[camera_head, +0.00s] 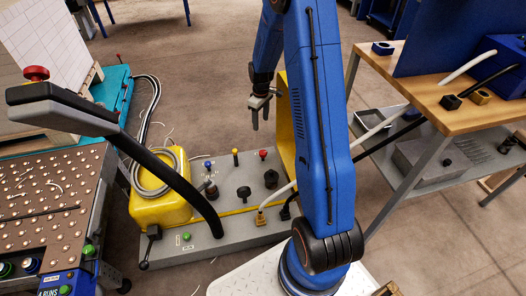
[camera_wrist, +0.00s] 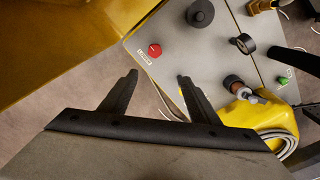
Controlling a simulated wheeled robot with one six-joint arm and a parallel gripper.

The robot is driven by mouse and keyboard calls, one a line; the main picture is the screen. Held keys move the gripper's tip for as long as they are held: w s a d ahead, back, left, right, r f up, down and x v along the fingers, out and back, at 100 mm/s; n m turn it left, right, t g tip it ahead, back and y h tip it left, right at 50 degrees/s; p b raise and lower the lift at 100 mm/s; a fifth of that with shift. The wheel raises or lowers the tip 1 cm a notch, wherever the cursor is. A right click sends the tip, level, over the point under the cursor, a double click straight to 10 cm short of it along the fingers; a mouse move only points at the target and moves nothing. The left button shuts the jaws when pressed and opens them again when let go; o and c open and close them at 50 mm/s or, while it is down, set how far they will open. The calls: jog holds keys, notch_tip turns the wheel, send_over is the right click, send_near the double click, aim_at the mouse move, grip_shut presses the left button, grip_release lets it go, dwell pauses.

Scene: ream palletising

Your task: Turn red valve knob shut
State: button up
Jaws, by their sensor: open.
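The red valve knob (camera_head: 263,154) is a small red cap near the back edge of the grey panel (camera_head: 228,222). In the wrist view the red knob (camera_wrist: 154,50) shows as a round red disc beside a small white label. My gripper (camera_head: 260,112) hangs above the back of the panel in the head view. In the wrist view my gripper (camera_wrist: 157,80) has its two dark fingers spread apart, with nothing between them. The red knob appears just beyond the fingertips, roughly in line with the gap, and is not touched.
A yellow-topped knob (camera_head: 235,152) and a blue-topped knob (camera_head: 208,164) stand left of the red one. Black knobs (camera_head: 243,193) stand in front. A yellow upright panel (camera_head: 285,118) rises close beside my gripper. A yellow case with a coiled hose (camera_head: 160,205) lies left.

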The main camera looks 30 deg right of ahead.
send_over(263, 152)
notch_tip(263, 152, down, 6)
notch_tip(263, 152, down, 17)
jog(key=shift+f, duration=0.1)
dwell(0.5)
jog(key=c, duration=1.1)
